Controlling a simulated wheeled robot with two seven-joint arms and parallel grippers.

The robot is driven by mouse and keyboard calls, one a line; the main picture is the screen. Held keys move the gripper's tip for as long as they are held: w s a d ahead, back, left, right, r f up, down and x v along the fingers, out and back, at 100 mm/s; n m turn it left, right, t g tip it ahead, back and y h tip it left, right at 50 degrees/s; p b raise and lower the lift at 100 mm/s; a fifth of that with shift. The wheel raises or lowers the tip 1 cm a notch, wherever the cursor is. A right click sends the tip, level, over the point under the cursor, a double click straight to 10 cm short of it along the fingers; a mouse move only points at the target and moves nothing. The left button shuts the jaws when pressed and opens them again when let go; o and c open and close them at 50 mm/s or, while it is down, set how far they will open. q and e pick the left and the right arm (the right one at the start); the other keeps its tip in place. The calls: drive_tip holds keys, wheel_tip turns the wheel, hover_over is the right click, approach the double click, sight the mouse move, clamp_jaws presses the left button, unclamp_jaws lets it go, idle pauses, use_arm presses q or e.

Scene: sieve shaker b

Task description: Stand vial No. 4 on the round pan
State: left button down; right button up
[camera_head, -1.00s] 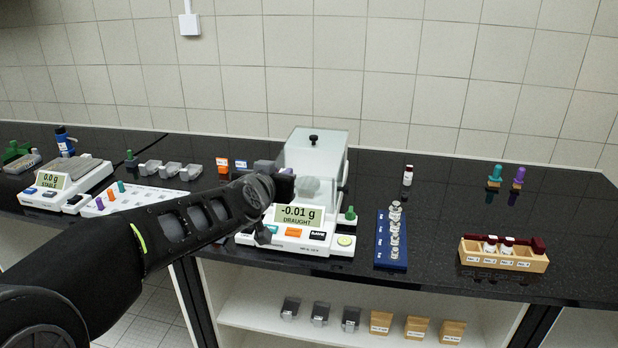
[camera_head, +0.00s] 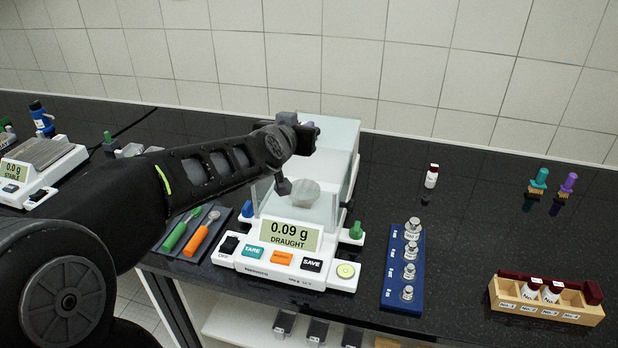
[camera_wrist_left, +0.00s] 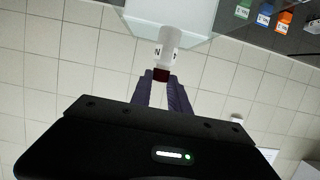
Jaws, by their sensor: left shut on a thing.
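My left gripper (camera_head: 303,136) is at the upper part of the balance's glass case. In the left wrist view its fingers (camera_wrist_left: 162,92) are shut on a white-labelled vial (camera_wrist_left: 168,45) by its dark red cap. The vial is hidden in the head view. The pale round pan (camera_head: 305,192) is inside the case behind the display, which reads 0.09 g DRAUGHT. I cannot tell whether the vial is inside the case. My right gripper is not in view.
A wooden rack (camera_head: 510,304) labelled No. 1 to No. 4 holds two vials. A blue weight block (camera_head: 390,290) stands right of the balance (camera_head: 330,279).

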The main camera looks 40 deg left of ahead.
use_arm(q)
drive_tip(key=shift+s, duration=0.1)
wheel_tip(320, 180, down, 6)
drive_tip(key=b, duration=0.2)
idle(0.3)
drive_tip(key=shift+f, duration=0.1)
drive_tip(key=shift+f+b, duration=0.3)
drive_tip(key=shift+f, duration=1.65)
drive_tip(key=c, duration=1.7)
unclamp_jaws()
drive_tip(key=shift+f, duration=0.1)
drive_tip(key=o, duration=0.4)
